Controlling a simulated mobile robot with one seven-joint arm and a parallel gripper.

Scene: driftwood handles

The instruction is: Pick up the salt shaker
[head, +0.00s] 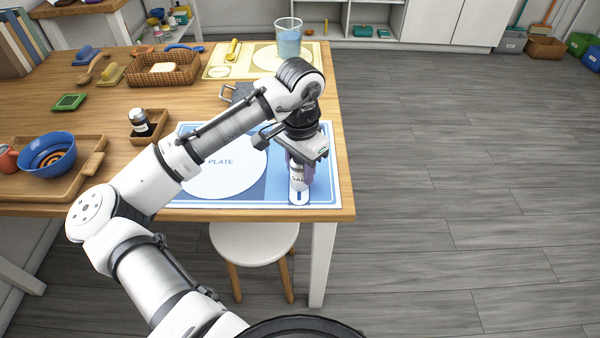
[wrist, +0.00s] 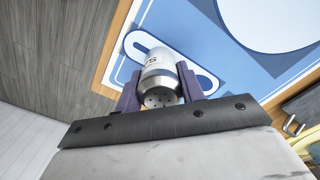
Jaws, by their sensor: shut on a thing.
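The salt shaker (head: 298,183) is a white cylinder with dark lettering, near the right front corner of the blue placemat. My gripper (head: 300,168) points down over it, with its fingers on either side of the shaker. In the wrist view, the shaker (wrist: 158,72) has a silver top with small holes and sits between the two dark purple fingers of my gripper (wrist: 159,88), which is shut on it. I cannot tell whether its base touches the mat. The gripper hides part of the shaker in the head view.
A blue placemat (head: 325,190) bears a white plate shape (head: 222,172). Another shaker (head: 140,122) with a dark band stands in a small wooden tray to the left. The table edge is close on the right.

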